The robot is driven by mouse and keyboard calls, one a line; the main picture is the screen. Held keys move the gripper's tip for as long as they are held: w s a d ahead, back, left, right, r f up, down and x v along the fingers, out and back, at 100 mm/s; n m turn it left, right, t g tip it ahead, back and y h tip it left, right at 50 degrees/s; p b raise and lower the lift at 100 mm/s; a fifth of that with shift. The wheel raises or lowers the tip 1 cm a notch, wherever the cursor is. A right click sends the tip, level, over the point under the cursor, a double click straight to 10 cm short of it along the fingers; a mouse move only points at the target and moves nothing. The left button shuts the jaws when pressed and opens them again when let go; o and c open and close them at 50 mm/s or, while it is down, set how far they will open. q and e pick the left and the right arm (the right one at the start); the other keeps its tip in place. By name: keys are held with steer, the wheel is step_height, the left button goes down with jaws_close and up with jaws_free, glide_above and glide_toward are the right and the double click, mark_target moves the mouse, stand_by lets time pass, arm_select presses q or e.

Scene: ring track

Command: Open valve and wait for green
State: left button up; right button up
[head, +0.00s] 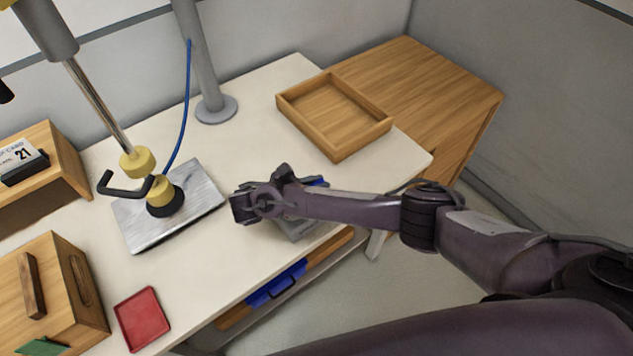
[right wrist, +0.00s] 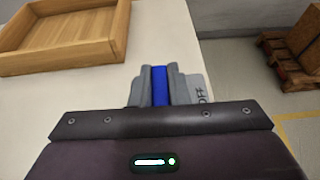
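A grey box (head: 298,226) stands near the front edge of the white table, largely hidden by my right arm. A blue handle (head: 318,183) shows just above it. My right gripper (head: 300,182) is at this handle, partly hidden behind its own wrist. In the right wrist view, the grey fingers (right wrist: 158,88) stand close on both sides of the blue handle (right wrist: 160,86) and appear shut on it. A grey panel (right wrist: 196,86) marked OFF is beside them. No green signal lamp on the box shows; its face is hidden. My left gripper is out of view.
A yellow-jointed rod with a black handle (head: 122,186) stands on a metal plate (head: 196,190). A wooden tray (head: 335,116) lies at the back right. A wooden box (head: 85,310) and red dish (head: 142,318) are at the front left. Bare table surrounds the plate.

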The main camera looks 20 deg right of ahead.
steer(key=o, duration=0.4)
steer(key=shift+a+r+p, duration=0.15)
steer(key=shift+a+p, duration=0.05)
steer(key=shift+p, duration=0.1)
steer(key=p+v, duration=0.4)
steer(key=v, duration=0.2)
steer(key=shift+s+a+r, duration=0.15)
steer(key=shift+a, duration=0.05)
steer(key=shift+s+a, duration=0.15)
steer(key=shift+a, duration=0.25)
